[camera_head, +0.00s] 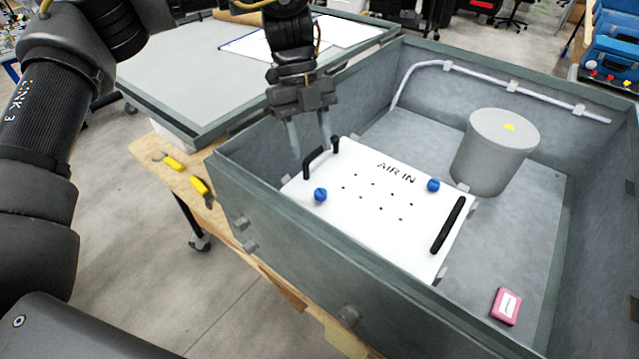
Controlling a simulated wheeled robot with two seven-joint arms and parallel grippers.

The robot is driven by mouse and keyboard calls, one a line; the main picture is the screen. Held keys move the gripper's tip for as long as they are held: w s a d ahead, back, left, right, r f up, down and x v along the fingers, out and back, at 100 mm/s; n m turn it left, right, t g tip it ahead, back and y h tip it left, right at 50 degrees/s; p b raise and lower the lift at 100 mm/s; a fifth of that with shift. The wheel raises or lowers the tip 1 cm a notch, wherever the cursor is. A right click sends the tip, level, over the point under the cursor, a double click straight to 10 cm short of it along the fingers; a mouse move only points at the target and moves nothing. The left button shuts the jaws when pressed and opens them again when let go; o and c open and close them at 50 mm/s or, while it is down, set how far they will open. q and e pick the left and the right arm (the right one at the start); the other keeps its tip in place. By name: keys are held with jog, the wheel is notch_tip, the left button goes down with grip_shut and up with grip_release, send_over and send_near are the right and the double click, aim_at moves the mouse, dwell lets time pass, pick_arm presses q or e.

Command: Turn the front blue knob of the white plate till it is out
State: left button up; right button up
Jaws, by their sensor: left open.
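The white plate (370,228), marked "AIR IN", lies in the grey open case. It has one blue knob (320,195) near its left edge, closer to me, and another blue knob (433,185) toward its far right side. Both knobs sit at the plate's surface. My left gripper (312,152) is open and empty, pointing down near the plate's far left corner. Its fingers are behind the plate's left black handle (311,162) in the picture, apart from both knobs. My right gripper is not in view.
The case's walls (290,245) rise around the plate. A right black handle (448,225), a grey cylinder (490,160), a pink block (505,306) and a pale hose (480,73) are inside. Yellow-handled tools (199,186) lie on the wooden bench outside. A grey lid (220,75) lies behind.

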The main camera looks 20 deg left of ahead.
aim_at(321, 192)
pick_arm(q)
jog(key=p+x, duration=0.1)
jog(key=x, duration=0.8)
jog(key=shift+f, duration=0.25)
jog(key=shift+d, duration=0.1)
jog(key=c, duration=1)
